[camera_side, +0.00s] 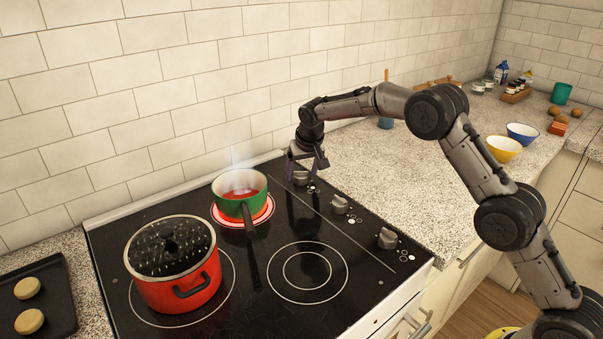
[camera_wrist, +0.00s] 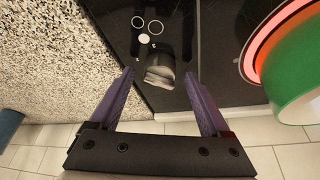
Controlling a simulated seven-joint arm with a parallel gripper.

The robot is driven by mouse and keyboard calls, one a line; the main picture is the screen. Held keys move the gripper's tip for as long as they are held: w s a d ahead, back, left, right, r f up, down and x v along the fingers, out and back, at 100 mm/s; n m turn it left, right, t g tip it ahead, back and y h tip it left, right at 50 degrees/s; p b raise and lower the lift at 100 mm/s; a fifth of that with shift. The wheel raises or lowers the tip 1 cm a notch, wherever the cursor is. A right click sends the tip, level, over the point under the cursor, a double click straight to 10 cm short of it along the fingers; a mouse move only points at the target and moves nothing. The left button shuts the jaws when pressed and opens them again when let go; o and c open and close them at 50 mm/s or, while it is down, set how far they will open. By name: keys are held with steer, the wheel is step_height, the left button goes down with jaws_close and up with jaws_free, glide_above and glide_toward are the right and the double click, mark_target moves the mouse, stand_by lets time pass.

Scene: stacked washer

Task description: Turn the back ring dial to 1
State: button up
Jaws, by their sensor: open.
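The back dial (camera_side: 301,179) is a grey knob at the far end of the dial row on the cooktop's right side. In the wrist view this grey dial (camera_wrist: 160,70) sits between my two purple fingers, with a gap on each side. My gripper (camera_side: 307,161) is open just above it, pointing down; it also shows in the wrist view (camera_wrist: 159,76). Ring marks (camera_wrist: 144,28), one filled white, are printed beside the dial. A back ring (camera_side: 262,221) glows red under a green pot (camera_side: 238,208). The dial's pointer setting cannot be read.
The middle dial (camera_side: 340,204) and front dial (camera_side: 387,238) stand nearer the cooktop's front. A red lidded pot (camera_side: 175,285) sits front left; the front right ring (camera_side: 307,271) is bare. The tiled wall (camera_side: 230,70) is close behind my gripper. Speckled counter lies to the right.

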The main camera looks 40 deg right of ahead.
steer(key=shift+w+f, duration=0.15)
steer(key=shift+f, duration=0.15)
steer(key=shift+c, duration=0.3)
jaws_close()
steer(key=n, duration=0.2)
steer(key=n+y, duration=0.1)
steer(key=n, duration=0.1)
steer(key=n+y, duration=0.1)
steer(key=n, duration=0.1)
steer(key=shift+d, duration=0.25)
steer(key=n+y, duration=0.2)
steer(key=n, duration=0.2)
steer(key=shift+d+n, duration=0.1)
steer(key=shift+n, duration=0.3)
steer(key=shift+n+g+y, duration=0.5)
steer(key=shift+n+g, duration=0.2)
steer(key=shift+n, duration=0.9)
